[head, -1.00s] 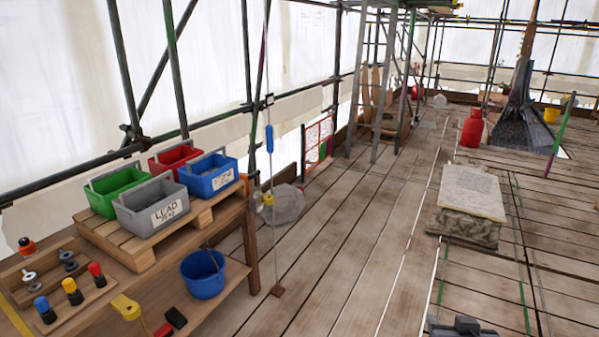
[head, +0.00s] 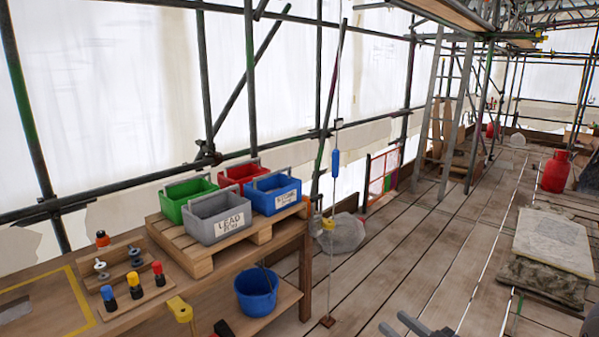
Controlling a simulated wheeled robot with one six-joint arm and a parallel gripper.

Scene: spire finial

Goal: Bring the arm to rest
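My gripper (head: 400,322) shows only in part at the bottom edge of the head view, right of the middle. Its two dark fingers stand apart, with floor boards behind them and nothing seen between them. It is over the open plank floor (head: 395,255), to the right of the workbench and apart from it. The rest of my arm is mostly below the frame.
The workbench (head: 60,270) at left bears a pallet (head: 195,262) with green (head: 184,210), grey (head: 203,209), red (head: 230,178) and blue (head: 268,200) crates. A blue bucket (head: 255,303) sits lower. A stone block (head: 535,278) and red cylinder (head: 554,175) stand at right.

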